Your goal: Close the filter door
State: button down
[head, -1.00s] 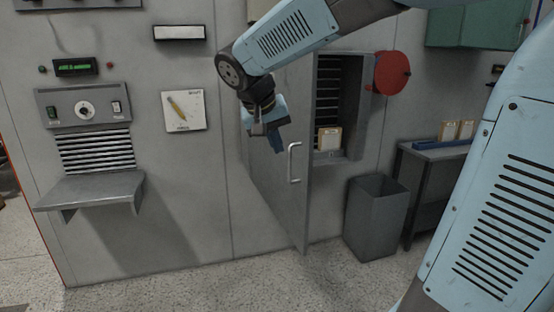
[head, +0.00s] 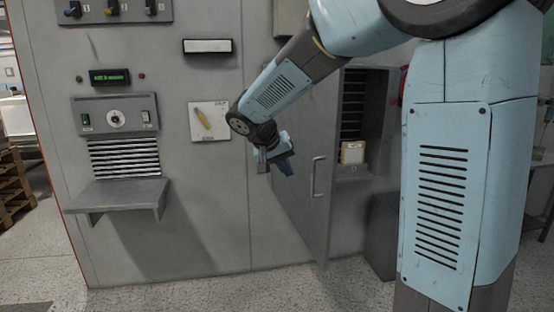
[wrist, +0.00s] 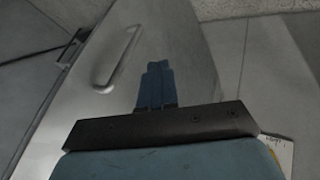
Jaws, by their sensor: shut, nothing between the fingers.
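The filter door (head: 300,205) is a tall grey panel standing partly open, swung out from the wall. A vertical metal handle (head: 318,177) is on its right part. To its right, the cabinet opening (head: 377,115) shows dark slots and a tan box-like filter (head: 352,152). My gripper (head: 286,167) is shut and empty, in front of the door's upper left part, left of the handle. In the wrist view my gripper (wrist: 156,85) has its fingers together over the door face (wrist: 190,60), with the handle (wrist: 117,58) to the left. Whether the fingers touch the door cannot be told.
A grey bin (head: 381,235) stands on the floor right of the door, partly hidden by my arm. A metal shelf (head: 117,196) juts from the wall at left, below a control panel (head: 115,115). The floor before the wall is clear.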

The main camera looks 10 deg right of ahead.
jog(key=shift+w+d+f, duration=0.1)
jog(key=shift+d+f, duration=0.2)
jog(key=shift+d, duration=0.55)
jog(key=shift+s+d+f, duration=0.1)
jog(key=shift+d+f, duration=0.15)
jog(key=shift+d, duration=0.55)
jog(key=shift+w+d+f, duration=0.1)
jog(key=shift+d+f, duration=0.2)
jog(key=shift+d, duration=0.55)
